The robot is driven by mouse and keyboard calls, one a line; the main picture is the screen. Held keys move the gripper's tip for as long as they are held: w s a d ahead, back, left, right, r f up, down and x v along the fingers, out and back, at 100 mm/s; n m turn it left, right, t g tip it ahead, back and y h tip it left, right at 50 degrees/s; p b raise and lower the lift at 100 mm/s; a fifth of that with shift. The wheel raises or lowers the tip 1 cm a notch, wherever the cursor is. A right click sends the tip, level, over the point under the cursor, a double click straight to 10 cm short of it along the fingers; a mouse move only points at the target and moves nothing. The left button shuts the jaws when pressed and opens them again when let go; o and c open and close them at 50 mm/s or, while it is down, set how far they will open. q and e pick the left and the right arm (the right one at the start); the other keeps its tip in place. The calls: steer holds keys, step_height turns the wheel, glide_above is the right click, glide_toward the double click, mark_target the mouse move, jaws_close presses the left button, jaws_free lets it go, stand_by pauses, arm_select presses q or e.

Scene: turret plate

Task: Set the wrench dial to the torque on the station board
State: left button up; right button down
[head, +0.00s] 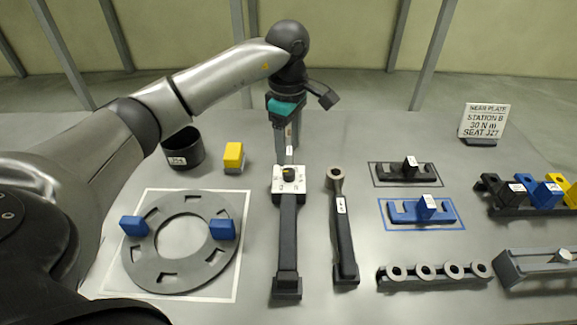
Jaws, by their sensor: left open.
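The wrench dial (289,174) is a white square face with small marks and a dark knob with a yellow part. It sits at the far end of a dark torque wrench (287,240) lying lengthwise on the table. The dial's setting is too small to read. My left gripper (288,155) points down just behind and above the dial. It is open and holds nothing; I cannot tell whether a finger touches the dial. The station board (484,121) at the back right reads "NEAR PLATE, STATION B, 30 N m", with a seat line below. My right gripper is not in view.
A ring plate (168,275) with two blue blocks lies left. A black cup (184,150) and yellow block (233,157) stand behind it. Another tool (343,230) lies close right of the wrench. Outlined trays (421,211), a ring rack (430,275) and colored blocks fill the right.

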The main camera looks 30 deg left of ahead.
mark_target(289, 171)
arm_select(q)
step_height(289, 171, down, 7)
steer(key=shift+w+r, duration=0.1)
steer(key=shift+r, duration=0.1)
jaws_close()
stand_by(0.6)
